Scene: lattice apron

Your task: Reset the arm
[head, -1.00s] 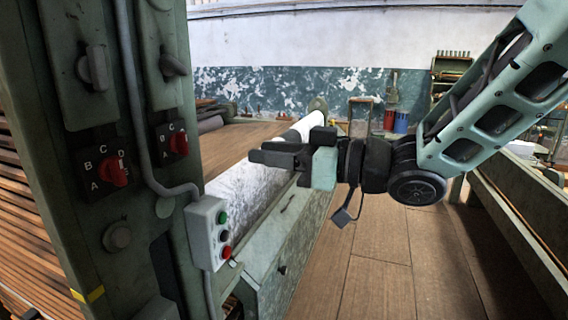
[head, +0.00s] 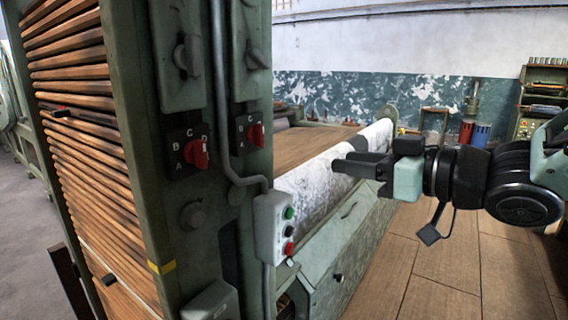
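My gripper (head: 345,165) is at the right of the head view, at the end of my arm, which comes in from the right edge. Its dark fingers point left, toward the green machine. I see the fingers nearly edge-on, so I cannot tell whether they are open or shut. No object shows in them. The gripper looks to be in front of the white roll (head: 318,178), with no clear contact.
A green machine post (head: 190,250) with red rotary knobs (head: 196,153) and a grey button box (head: 273,228) stands left of the gripper. Wooden slats (head: 80,120) are at far left. A green cabinet (head: 345,240) lies below the roll. Wooden floor (head: 450,265) is open at right.

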